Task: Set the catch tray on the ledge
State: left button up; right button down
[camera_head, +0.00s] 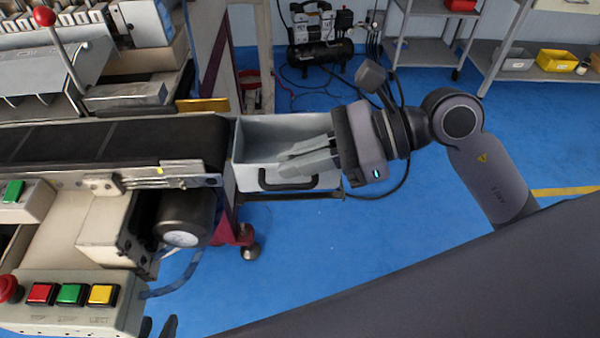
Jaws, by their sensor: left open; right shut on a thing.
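The catch tray (262,128) is a light grey open box with a black handle (287,183) on its near side. It is level, at the right end of the conveyor, and looks empty. My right gripper (285,162) reaches in from the right and is shut on the tray near its front rim. Its fingers and body hide the tray's right end. A dark bar (300,196), perhaps part of the ledge, shows just under the tray; I cannot tell whether they touch. My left gripper (158,328) shows only as dark tips at the bottom edge, open and away from the tray.
The dark conveyor belt (110,142) ends at the tray's left side. A motor (183,220) and a button box (75,305) are below it. A compressor (318,40) and shelves (420,52) stand behind.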

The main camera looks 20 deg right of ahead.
aim_at(300, 177)
jog(key=shift+f, duration=1.55)
jog(key=shift+f+b, duration=0.2)
jog(key=shift+b, duration=0.1)
jog(key=c, duration=1.3)
grip_release()
jog(key=shift+o, duration=0.2)
